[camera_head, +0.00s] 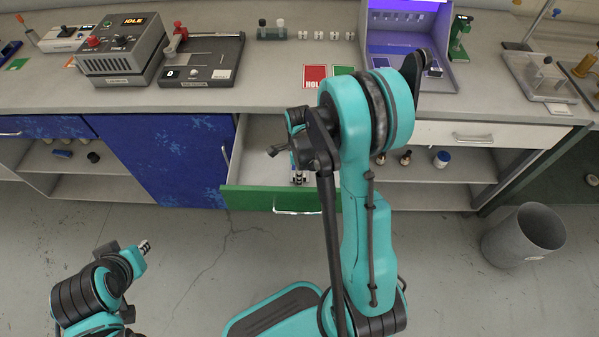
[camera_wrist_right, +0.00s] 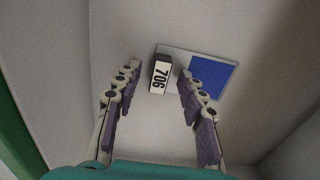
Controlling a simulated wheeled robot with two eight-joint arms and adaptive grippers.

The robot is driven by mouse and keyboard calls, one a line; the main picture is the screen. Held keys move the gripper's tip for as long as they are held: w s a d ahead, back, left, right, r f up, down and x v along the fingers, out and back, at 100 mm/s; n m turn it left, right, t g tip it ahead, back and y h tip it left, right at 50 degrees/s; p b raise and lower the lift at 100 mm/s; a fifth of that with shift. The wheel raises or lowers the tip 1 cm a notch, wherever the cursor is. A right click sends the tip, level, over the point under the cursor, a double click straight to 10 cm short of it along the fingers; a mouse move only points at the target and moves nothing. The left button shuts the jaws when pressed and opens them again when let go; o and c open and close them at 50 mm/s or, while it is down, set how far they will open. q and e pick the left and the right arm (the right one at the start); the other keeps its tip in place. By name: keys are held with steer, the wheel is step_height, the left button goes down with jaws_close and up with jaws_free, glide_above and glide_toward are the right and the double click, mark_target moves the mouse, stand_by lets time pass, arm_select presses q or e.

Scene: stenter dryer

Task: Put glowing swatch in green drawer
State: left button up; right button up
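The green drawer (camera_head: 250,199) stands pulled out from the bench, with its green front and metal handle facing me. In the right wrist view a swatch (camera_wrist_right: 212,76) lies on the pale drawer floor: a light plate with a blue square and a black-and-white block (camera_wrist_right: 160,75) marked 706. I cannot tell whether it glows. My right gripper (camera_wrist_right: 159,70) reaches down into the drawer. Its fingers are spread on either side of the block, with gaps visible. In the head view my right arm hides part of the drawer. My left gripper (camera_head: 145,247) is low at the left, above the floor, its fingers unclear.
A blue patterned cabinet front (camera_head: 170,160) is left of the drawer. Red (camera_head: 315,76) and green (camera_head: 343,70) cards lie on the bench above it. A purple-lit booth (camera_head: 400,40) stands at the back. A grey bin (camera_head: 523,237) stands on the floor at right.

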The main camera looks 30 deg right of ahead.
step_height(320, 180, up, 12)
stand_by(0.6)
